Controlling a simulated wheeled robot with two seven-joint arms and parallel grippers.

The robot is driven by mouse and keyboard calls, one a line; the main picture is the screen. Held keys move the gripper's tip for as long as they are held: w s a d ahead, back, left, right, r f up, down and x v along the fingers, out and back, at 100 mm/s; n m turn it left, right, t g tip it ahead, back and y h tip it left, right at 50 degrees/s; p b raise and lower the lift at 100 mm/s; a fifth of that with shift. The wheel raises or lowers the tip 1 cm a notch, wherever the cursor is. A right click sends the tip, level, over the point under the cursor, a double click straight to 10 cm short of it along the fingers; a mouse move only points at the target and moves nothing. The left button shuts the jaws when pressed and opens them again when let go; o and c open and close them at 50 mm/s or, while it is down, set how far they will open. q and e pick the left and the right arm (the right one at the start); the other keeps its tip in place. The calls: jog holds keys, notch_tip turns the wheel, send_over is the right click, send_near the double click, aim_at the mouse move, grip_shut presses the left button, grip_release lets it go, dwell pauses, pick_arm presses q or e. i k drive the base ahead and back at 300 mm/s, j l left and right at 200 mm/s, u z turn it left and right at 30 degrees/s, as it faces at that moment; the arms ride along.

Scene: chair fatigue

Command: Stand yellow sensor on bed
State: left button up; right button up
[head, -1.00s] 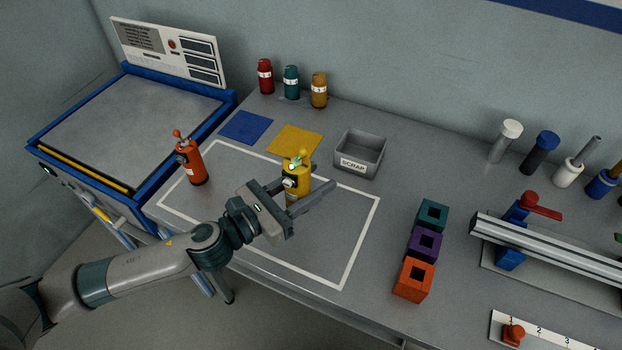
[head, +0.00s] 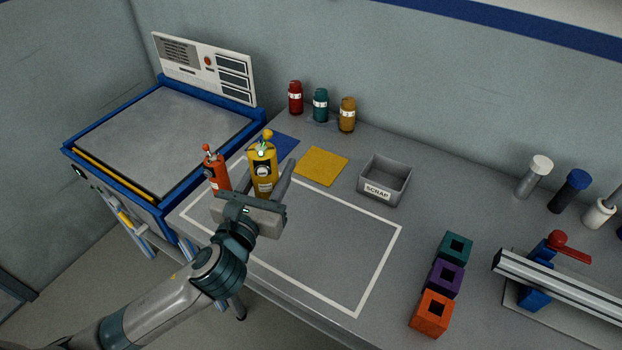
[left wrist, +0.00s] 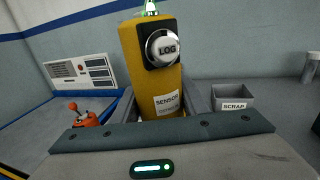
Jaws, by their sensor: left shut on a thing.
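The yellow sensor (head: 262,168) is upright between the fingers of my left gripper (head: 262,190), which is shut on it. In the left wrist view the yellow sensor (left wrist: 155,70) shows a round LOG button and a SENSOR label, with a finger on each side. Its base is hidden by the gripper in the head view. The bed (head: 165,128), a grey plate with a blue frame, is at the left, beyond the gripper. An orange-red sensor (head: 215,170) stands just left of the yellow one. My right gripper is not in view.
A blue mat (head: 283,143) and a yellow mat (head: 322,166) lie behind. The grey SCRAP box (head: 384,181) is to the right. Red, teal and amber bottles (head: 320,105) stand at the back. A control panel (head: 205,68) rises behind the bed.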

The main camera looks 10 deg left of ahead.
aim_at(181, 139)
jog(key=i+j, duration=0.1)
jog(key=j, duration=0.75)
jog(key=i+j, duration=0.15)
jog(key=j, duration=0.3)
jog(key=i+j, duration=0.1)
jog(key=j, duration=0.3)
jog(key=i+j, duration=0.3)
